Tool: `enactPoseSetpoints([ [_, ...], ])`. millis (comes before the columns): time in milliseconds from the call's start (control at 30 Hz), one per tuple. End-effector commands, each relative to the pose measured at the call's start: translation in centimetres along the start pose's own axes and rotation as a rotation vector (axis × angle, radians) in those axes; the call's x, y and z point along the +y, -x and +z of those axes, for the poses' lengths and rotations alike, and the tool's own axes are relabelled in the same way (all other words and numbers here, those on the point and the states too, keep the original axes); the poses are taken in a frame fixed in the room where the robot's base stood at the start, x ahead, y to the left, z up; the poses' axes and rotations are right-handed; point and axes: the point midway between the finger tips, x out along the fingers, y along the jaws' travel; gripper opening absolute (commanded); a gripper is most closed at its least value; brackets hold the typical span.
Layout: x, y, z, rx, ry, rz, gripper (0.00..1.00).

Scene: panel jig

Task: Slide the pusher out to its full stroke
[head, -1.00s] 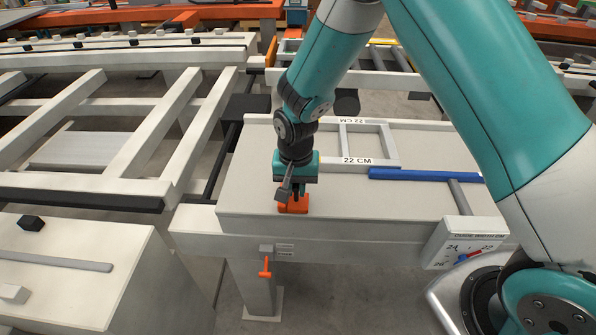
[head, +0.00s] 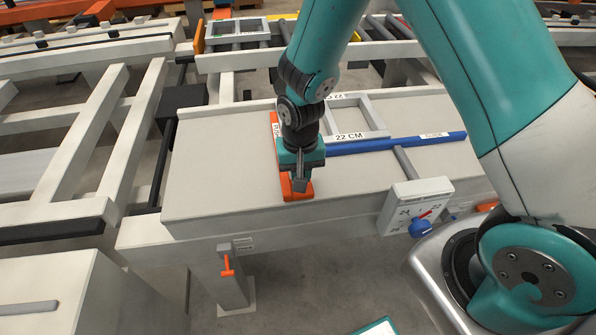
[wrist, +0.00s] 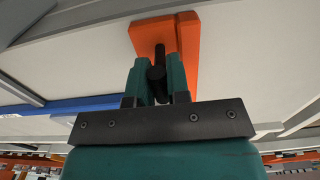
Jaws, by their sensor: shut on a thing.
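The pusher is an orange bar (head: 276,130) lying across the pale bench top, partly hidden by my arm. Its orange plate also shows in the wrist view (wrist: 187,45), with a dark upright handle (wrist: 158,62) on it. My gripper (head: 300,183) is shut on that handle at the bar's near end; the teal jaws (wrist: 158,82) stand either side of it. A grey frame (head: 375,120) labelled 22 CM lies right of the bar. My arm hides the frame's left side, so I cannot tell whether bar and frame touch.
A blue rail (head: 395,143) runs right from beside my gripper. A dial box (head: 412,200) with a blue knob sits on the bench's front right edge. An orange lever (head: 227,265) hangs below the front. The bench top (head: 215,160) left of the pusher is clear.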

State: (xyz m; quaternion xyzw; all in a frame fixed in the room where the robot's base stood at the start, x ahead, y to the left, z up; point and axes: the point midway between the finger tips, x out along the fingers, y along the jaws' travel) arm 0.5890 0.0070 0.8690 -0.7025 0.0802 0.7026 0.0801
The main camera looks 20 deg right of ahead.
Motion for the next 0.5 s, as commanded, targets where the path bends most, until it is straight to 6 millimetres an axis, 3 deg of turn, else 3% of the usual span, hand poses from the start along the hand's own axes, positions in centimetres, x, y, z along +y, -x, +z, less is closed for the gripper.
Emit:
enactPoseSetpoints([
  [33,0.07,0.0,0.1,-0.004,-0.001,0.002,0.0],
  [67,0.06,0.0,0.1,-0.004,-0.001,0.002,0.19],
  [167,0.04,0.0,0.07,-0.003,-0.001,0.001,0.41],
  [500,-0.03,0.36,-0.04,0.001,-0.001,-0.001,0.41],
])
